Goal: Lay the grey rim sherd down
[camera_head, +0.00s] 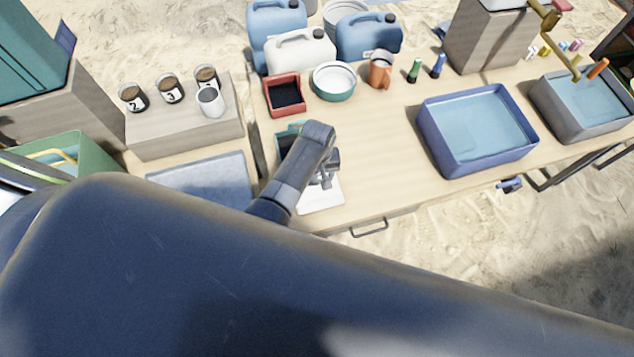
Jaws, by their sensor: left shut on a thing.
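My left gripper (325,174) is low over the workbench, above a white sheet or board (322,200). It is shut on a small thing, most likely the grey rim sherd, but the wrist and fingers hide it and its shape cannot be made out. A teal tray (284,140) with a dark inside lies just behind the wrist, partly covered by it. My right gripper is not in view.
A red tray (270,98), teal-rimmed bowl (334,94) and orange mug (380,76) stand behind. A blue water basin (429,140) stands right. Numbered jars (170,95) and a grey mat (205,180) are left. Bare tabletop (385,150) lies between gripper and basin.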

